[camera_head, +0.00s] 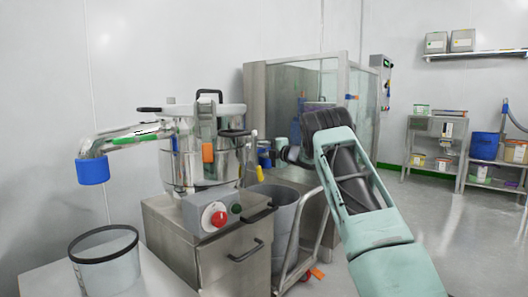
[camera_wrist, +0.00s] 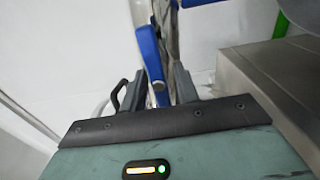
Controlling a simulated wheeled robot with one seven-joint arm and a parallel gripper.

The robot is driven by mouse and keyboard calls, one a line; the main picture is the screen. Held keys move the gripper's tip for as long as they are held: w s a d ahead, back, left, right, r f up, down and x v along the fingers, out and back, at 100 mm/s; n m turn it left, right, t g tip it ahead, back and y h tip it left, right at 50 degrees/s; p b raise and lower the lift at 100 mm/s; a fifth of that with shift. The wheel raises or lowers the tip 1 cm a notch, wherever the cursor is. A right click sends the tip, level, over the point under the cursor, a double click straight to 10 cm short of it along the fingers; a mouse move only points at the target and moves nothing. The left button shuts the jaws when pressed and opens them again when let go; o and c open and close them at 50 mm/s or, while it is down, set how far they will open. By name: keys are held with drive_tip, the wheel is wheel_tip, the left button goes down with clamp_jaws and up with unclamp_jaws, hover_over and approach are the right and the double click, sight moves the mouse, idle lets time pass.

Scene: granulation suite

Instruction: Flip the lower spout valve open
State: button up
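In the wrist view, a blue lever (camera_wrist: 150,55) with a rounded end hangs from the top of the picture, beside a grey pipe-like part. My gripper (camera_wrist: 158,88) has its two dark fingers apart, and the end of the lever shows between them. I cannot tell whether either finger touches it. In the head view, my gripper (camera_head: 285,152) is right of the steel granulator (camera_head: 205,150), beside a small blue part (camera_head: 264,158). My arm hides some of that area, and the valve body is not clear.
A grey bin (camera_head: 275,205) on a trolley stands below my gripper. The steel cabinet (camera_head: 230,265) carries a control box with a red button (camera_head: 217,219). A glass-sided enclosure (camera_head: 300,95) stands behind. A clear tub (camera_head: 105,262) is at the lower left. Open floor lies to the right.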

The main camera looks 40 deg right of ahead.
drive_tip(key=shift+s, duration=0.1)
drive_tip(key=s+p, duration=0.1)
drive_tip(key=s, duration=0.4)
drive_tip(key=s+d+p, duration=0.1)
drive_tip(key=s, duration=0.5)
drive_tip(key=s+p, duration=0.1)
drive_tip(key=s, duration=0.5)
drive_tip(key=shift+s+d, duration=0.1)
drive_tip(key=shift+d, duration=0.1)
